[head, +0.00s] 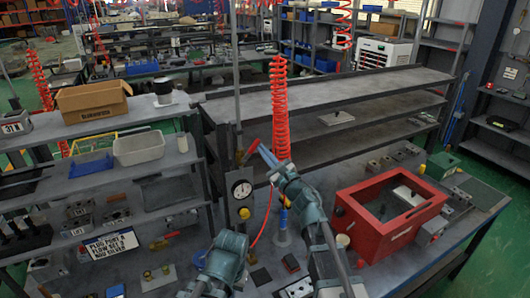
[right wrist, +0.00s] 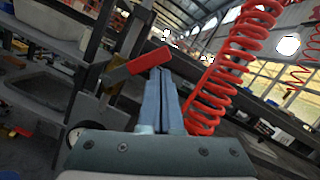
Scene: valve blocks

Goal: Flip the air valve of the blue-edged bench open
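The air valve has a red handle (head: 250,149), tilted up to the right, on the upright pipe behind the bench. In the right wrist view the red handle (right wrist: 150,62) slants up to the right from a grey end. My right gripper (head: 262,150) reaches up beside the handle. Its two blue fingers (right wrist: 161,72) lie together with nothing visible between them, tips just below the handle's right part. I cannot tell whether they touch it. A teal link of my left arm shows low in the head view; its fingers do not show. I cannot make out the bench's blue edge.
A coiled red hose (head: 280,105) hangs right of the handle, close to my right gripper. A round gauge (head: 241,188) sits below the valve. A red open-topped box (head: 391,214) stands on the bench at right. Shelves with bins (head: 138,149) stand at left.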

